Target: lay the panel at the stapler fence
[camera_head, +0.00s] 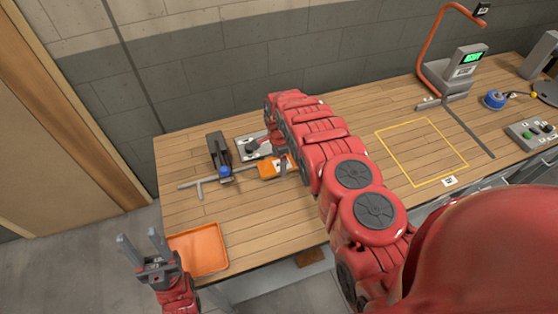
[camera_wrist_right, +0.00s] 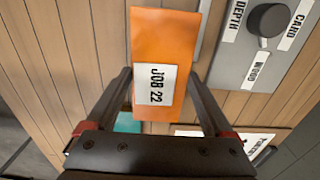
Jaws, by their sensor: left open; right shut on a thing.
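An orange panel (camera_head: 268,169) with a white "JOB 22" label is held by my right gripper (camera_head: 284,160) over the bench. In the right wrist view the panel (camera_wrist_right: 165,40) sits between the two dark fingers, which are shut on it. The dark stapler (camera_head: 217,149) with a blue knob stands just left of the panel. A thin grey fence bar (camera_head: 198,184) with a short crosspiece lies at the stapler's front. I cannot tell whether the panel touches the fence or bench. My left gripper (camera_head: 138,237) is open and empty, beside the bench's left front corner.
An orange tray (camera_head: 222,264) lies at the bench's left front corner. A dial box (camera_head: 247,150) marked DEPTH, CARD and WOOD (camera_wrist_right: 270,50) is behind the panel. A yellow outlined square (camera_head: 404,182) is empty at right. A scale-like device (camera_head: 452,75) stands beyond it.

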